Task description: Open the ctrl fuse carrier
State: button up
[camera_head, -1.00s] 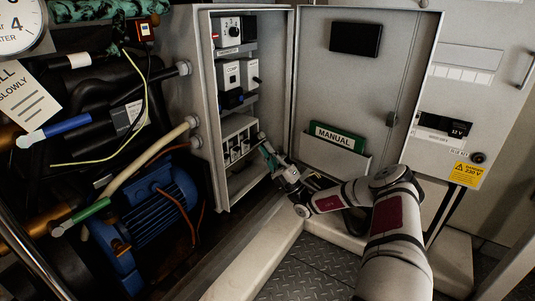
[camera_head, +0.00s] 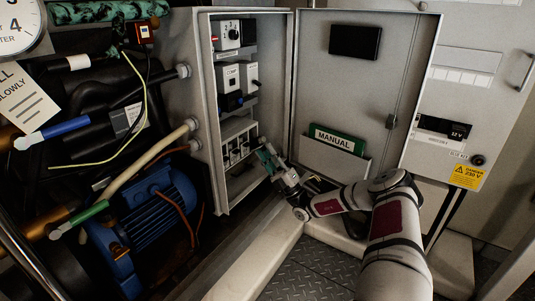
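The grey electrical cabinet (camera_head: 208,120) stands open, with several rows of devices inside. The lowest row of white fuse carriers (camera_head: 237,143) sits at the cabinet's lower part; the labels there are too small to read, so I cannot tell which one is the ctrl fuse carrier. My gripper (camera_head: 263,150) is at the cabinet opening, to the right of this row. Its fingers point up and left toward the carriers, and they appear apart from them. The fingertips are small and dark here, so I cannot tell whether they are open or shut.
Above are a rotary switch unit (camera_head: 228,33) and white contactor blocks (camera_head: 229,78). The open cabinet door (camera_head: 360,90) holds a green manual (camera_head: 337,139) in a pocket, right of my gripper. A blue motor (camera_head: 150,215) and pipes fill the left. Checker-plate floor (camera_head: 305,275) lies below.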

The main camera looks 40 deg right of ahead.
jog(key=v, duration=1.2)
jog(key=o, duration=0.3)
jog(key=shift+o, duration=0.2)
jog(key=w+a+r+n+b, duration=0.3)
jog(key=w+r+n+b, duration=0.2)
jog(key=n, duration=1.3)
notch_tip(320, 180, up, 4)
jog(key=w, duration=0.2)
jog(key=shift+w+g+b, duration=0.3)
jog(key=shift+w+b, duration=0.05)
jog(key=shift+w, duration=0.05)
jog(key=shift+r, duration=0.15)
jog(key=c, duration=0.8)
